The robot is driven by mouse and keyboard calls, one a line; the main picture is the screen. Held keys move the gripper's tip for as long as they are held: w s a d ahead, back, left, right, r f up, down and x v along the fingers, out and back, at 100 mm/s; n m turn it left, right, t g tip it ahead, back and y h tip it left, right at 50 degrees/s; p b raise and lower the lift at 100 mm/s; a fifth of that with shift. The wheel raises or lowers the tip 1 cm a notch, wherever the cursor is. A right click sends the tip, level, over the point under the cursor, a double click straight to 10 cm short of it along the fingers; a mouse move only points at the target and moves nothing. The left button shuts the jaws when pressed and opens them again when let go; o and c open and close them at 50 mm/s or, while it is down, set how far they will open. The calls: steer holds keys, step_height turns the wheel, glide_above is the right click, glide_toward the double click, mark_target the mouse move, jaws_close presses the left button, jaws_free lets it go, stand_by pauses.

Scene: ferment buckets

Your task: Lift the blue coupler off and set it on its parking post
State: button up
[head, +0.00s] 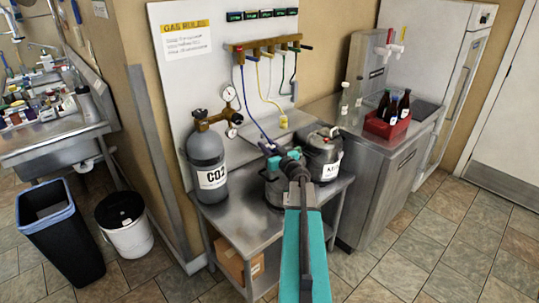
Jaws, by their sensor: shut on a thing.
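A blue hose (248,105) runs from the wall manifold (268,47) down to the blue coupler (266,147), which is small and partly hidden by my gripper. My gripper (277,157) is shut on the coupler, above the near keg (272,188) on the steel table. The keg is mostly hidden behind my gripper and arm. I cannot tell whether the coupler still touches the keg. I cannot make out the parking post for certain.
A grey CO2 cylinder (207,165) with gauges stands left on the table (232,222). Yellow (259,90) and green hoses hang from the manifold close by. A red bottle crate (386,127) sits on the counter at right. Two bins stand on the floor at left.

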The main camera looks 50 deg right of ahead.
steer(key=shift+r, duration=0.1)
steer(key=shift+r, duration=1.7)
steer(key=r+p+v, duration=0.1)
steer(key=v, duration=1.2)
steer(key=shift+s+a+r, duration=0.25)
steer(key=shift+s, duration=0.05)
steer(key=shift+s+p, duration=0.2)
steer(key=shift+p, duration=0.75)
steer(key=p, duration=0.2)
steer(key=s+p, duration=0.1)
steer(key=p, duration=0.2)
steer(key=shift+s+a+r, duration=0.1)
steer(key=shift+a, duration=0.2)
steer(key=shift+s+a+p, duration=0.1)
steer(key=shift+s+p, duration=0.2)
steer(key=shift+p, duration=0.4)
